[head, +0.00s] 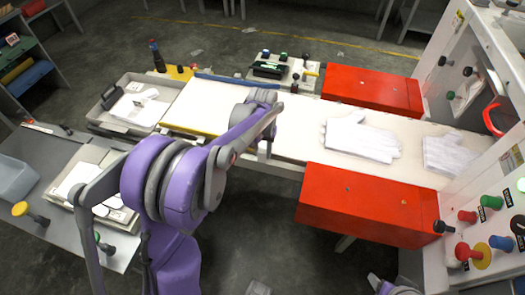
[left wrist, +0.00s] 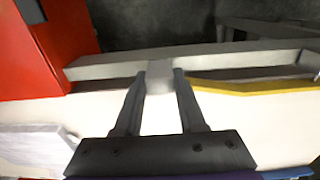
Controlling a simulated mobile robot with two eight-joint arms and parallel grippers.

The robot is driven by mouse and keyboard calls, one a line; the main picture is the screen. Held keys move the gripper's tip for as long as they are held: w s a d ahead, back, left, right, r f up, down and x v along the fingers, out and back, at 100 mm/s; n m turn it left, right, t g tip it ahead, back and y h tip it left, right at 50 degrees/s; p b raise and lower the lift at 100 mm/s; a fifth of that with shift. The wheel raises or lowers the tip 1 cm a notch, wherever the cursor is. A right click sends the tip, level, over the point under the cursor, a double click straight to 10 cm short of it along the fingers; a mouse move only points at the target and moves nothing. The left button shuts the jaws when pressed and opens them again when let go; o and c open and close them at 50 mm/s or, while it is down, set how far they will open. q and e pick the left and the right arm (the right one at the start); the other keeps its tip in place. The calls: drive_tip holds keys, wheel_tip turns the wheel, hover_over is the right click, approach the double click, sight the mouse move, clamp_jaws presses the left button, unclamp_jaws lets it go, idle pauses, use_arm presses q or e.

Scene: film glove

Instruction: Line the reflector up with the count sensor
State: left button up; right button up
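My left gripper (head: 264,152) reaches down at the near edge of the white conveyor (head: 310,118). In the left wrist view its two fingers (left wrist: 160,74) stand on either side of a pale grey block on the grey side rail (left wrist: 105,67). The block, which looks like the reflector (left wrist: 160,82), fills the gap, and the fingers appear shut on it. In the head view the arm and gripper mostly hide the block. I cannot pick out the count sensor for sure. My right gripper does not show; only a small part of my right arm is at the bottom edge.
Two red housings (head: 368,205) (head: 372,88) flank the belt. White gloves (head: 360,138) lie on it. A white machine panel with coloured knobs (head: 482,254) stands at right. Grey trays (head: 119,82) are at left.

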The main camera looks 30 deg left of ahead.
use_arm(q)
clamp_jaws()
idle(1.1)
